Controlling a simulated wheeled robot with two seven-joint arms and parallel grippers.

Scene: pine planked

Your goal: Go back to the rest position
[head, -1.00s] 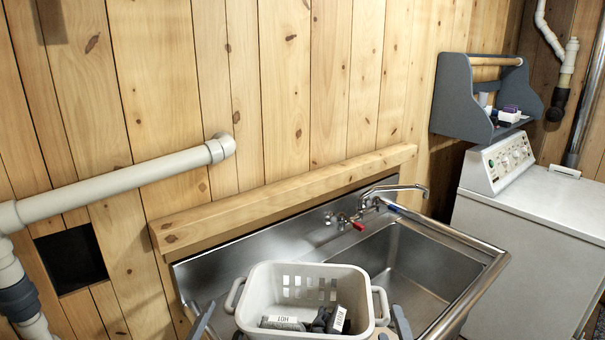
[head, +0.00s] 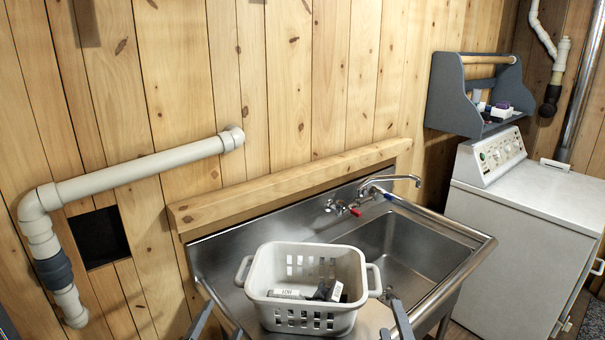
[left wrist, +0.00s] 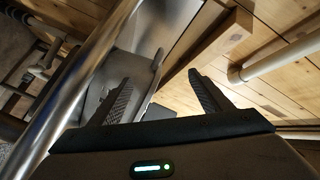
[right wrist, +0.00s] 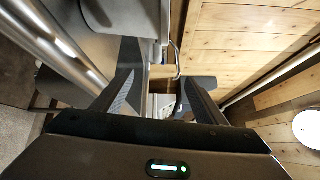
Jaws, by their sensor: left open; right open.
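A white slotted laundry basket (head: 305,318) stands upright at the front left of the steel sink unit, on its flat drainboard side. It holds dark items and a pale labelled one. My left gripper (head: 221,326) is at the bottom edge of the head view, left of and nearer than the basket; its open, empty jaws show in the left wrist view (left wrist: 160,98). My right gripper (head: 393,322) is at the bottom edge, right of the basket and apart from its handle. Its jaws are open and empty in the right wrist view (right wrist: 157,95).
The sink basin (head: 385,245) is empty, with a tap (head: 390,183) behind it. A steel rail edges the sink front. A white washer (head: 530,215) stands at the right under a grey wall shelf (head: 470,95). A white pipe (head: 140,178) runs along the plank wall.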

